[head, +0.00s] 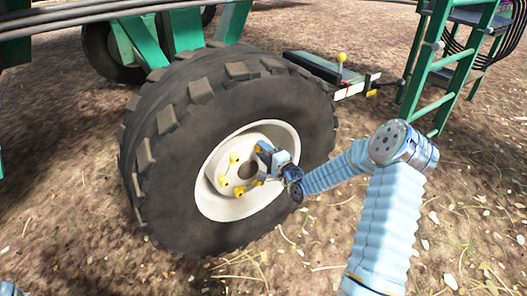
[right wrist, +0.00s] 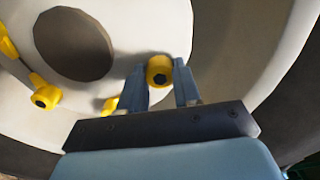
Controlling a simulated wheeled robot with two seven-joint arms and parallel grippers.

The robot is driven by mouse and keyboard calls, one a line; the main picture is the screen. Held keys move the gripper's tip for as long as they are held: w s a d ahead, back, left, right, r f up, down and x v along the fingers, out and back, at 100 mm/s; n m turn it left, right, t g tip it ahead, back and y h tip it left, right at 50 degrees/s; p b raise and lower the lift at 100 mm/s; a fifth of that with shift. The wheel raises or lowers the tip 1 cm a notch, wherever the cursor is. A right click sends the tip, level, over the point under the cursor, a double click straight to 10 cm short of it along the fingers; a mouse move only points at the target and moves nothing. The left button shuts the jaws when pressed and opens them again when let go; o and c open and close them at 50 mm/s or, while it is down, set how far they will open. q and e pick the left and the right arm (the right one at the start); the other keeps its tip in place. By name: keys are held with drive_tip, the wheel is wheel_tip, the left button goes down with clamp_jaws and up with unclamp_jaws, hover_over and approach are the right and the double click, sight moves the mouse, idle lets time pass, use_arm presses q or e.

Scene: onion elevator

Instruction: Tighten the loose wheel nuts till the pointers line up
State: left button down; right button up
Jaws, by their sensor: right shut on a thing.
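The wheel (head: 165,150) is a large black tyre with a cream rim (head: 226,206), standing upright on the ground. Several yellow wheel nuts with pointers, such as this wheel nut (head: 222,180), ring the hub's dark centre hole (right wrist: 72,44). My right gripper (head: 264,161) reaches the hub from the right. In the right wrist view its two fingers (right wrist: 159,78) are closed around the sides of one yellow nut (right wrist: 158,70). That nut's pointer is not clear. Another nut with pointer (right wrist: 42,98) is at the left, apart from the fingers. My left gripper is not seen.
A green frame stands behind the wheel, with a second tyre (head: 108,52) at the back left. Green steps (head: 450,65) stand at the back right. Leaf-strewn ground lies open in front.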

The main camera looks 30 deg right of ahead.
drive_tip(key=shift+m, duration=0.4)
drive_tip(key=o, duration=1.1)
drive_tip(key=shift+c, duration=0.2)
drive_tip(key=shift+s, duration=0.1)
drive_tip(key=s+d, duration=0.1)
drive_tip(key=s, duration=1.2)
drive_tip(key=shift+s+p, duration=0.35)
drive_tip(key=shift+p, duration=0.05)
